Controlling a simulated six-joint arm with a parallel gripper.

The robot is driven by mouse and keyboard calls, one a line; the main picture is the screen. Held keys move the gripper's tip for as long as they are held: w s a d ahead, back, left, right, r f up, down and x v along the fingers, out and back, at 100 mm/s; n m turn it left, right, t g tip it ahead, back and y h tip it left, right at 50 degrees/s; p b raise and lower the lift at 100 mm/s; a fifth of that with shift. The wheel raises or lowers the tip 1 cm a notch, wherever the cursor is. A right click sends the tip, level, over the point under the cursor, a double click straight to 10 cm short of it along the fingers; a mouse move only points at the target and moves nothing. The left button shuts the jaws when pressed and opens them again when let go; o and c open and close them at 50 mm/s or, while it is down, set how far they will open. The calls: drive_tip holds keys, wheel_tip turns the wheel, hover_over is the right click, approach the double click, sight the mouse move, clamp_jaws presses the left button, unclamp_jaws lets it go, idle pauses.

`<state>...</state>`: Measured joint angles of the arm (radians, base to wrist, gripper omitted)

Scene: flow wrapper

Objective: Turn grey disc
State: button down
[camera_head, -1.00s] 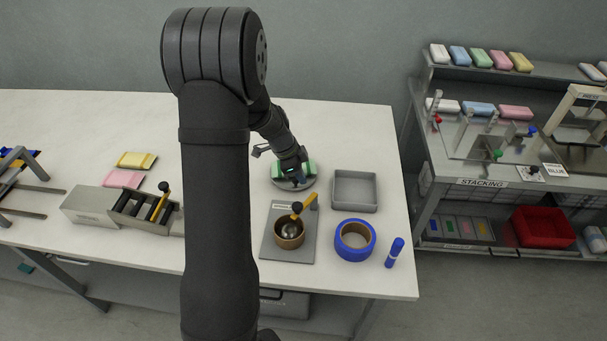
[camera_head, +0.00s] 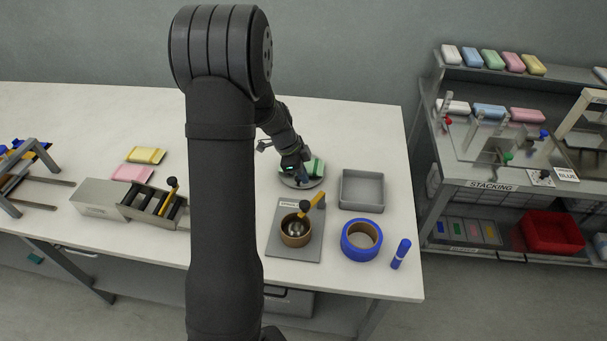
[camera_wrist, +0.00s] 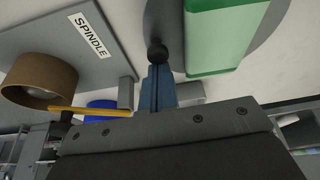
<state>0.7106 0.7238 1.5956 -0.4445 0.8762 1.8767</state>
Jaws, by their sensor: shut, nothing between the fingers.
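The grey disc (camera_head: 312,184) lies on the white bench, partly hidden under my gripper. A green block (camera_head: 317,167) sits on the disc. In the wrist view, the disc (camera_wrist: 262,32) shows on both sides of the green block (camera_wrist: 222,38). A small black knob (camera_wrist: 157,54) stands near the disc's edge, right at my fingertips. My gripper (camera_head: 303,181) is low over the disc's near side. Its blue fingers (camera_wrist: 157,78) are shut with nothing between them, beside the green block. I cannot tell whether they touch the knob.
A grey plate marked SPINDLE (camera_wrist: 60,25) carries a brown ring (camera_head: 296,230) with a yellow-handled crank (camera_head: 314,200). A grey tray (camera_head: 362,205), a blue tape roll (camera_head: 346,245) and a blue marker (camera_head: 401,254) stand to the right. The bench behind the disc is clear.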

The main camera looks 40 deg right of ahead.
idle(0.3)
drive_tip(key=s+d, duration=0.3)
drive_tip(key=shift+r, duration=0.15)
drive_tip(key=v, duration=1)
drive_tip(key=shift+w, duration=0.2)
drive_tip(key=shift+a, duration=0.1)
drive_tip(key=x, duration=0.9)
drive_tip(key=shift+s+a, duration=0.1)
drive_tip(key=shift+w+a+f, duration=0.6)
drive_tip(key=shift+w+f, duration=0.05)
drive_tip(key=shift+w+a, duration=0.65)
